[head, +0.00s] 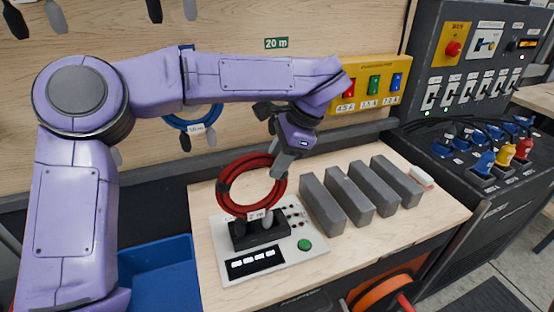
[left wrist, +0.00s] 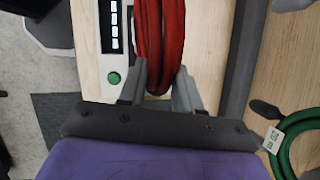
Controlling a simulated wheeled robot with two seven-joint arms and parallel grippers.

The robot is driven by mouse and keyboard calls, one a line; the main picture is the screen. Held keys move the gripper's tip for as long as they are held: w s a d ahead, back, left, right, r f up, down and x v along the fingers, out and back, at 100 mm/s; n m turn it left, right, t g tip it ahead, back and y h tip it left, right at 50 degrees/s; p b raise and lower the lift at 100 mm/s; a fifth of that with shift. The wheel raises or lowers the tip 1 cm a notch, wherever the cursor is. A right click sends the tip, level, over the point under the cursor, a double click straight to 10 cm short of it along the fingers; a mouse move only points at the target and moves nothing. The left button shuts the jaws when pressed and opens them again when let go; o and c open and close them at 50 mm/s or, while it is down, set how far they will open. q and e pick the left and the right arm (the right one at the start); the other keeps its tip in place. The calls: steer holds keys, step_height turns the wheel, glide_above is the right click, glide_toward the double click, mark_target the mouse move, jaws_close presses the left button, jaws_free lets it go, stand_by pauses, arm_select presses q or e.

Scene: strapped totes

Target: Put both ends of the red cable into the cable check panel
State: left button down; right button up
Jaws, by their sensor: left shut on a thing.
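The red cable (head: 224,187) is a coil with a white length tag, standing upright over the cable check panel (head: 290,262). The panel is a pale plate with a black socket block (head: 258,235), a green button and a black strip of white labels. The grey cable ends hang at the block; I cannot tell whether they sit fully in it. My left gripper (head: 281,165) is shut on the coil's upper right side. In the left wrist view, the red strands (left wrist: 160,45) pass between its fingers (left wrist: 158,88). My right gripper is in neither view.
Several grey blocks (head: 348,190) stand in a row right of the panel. A blue bin (head: 160,280) is at lower left. A blue cable (head: 188,124) hangs behind my arm. A dark switch cabinet (head: 480,75) stands at right. A green cable (left wrist: 287,155) shows in the wrist view.

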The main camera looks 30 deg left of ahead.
arm_select(q)
steer(key=shift+r+p, duration=1.55)
steer(key=shift+r, duration=1.4)
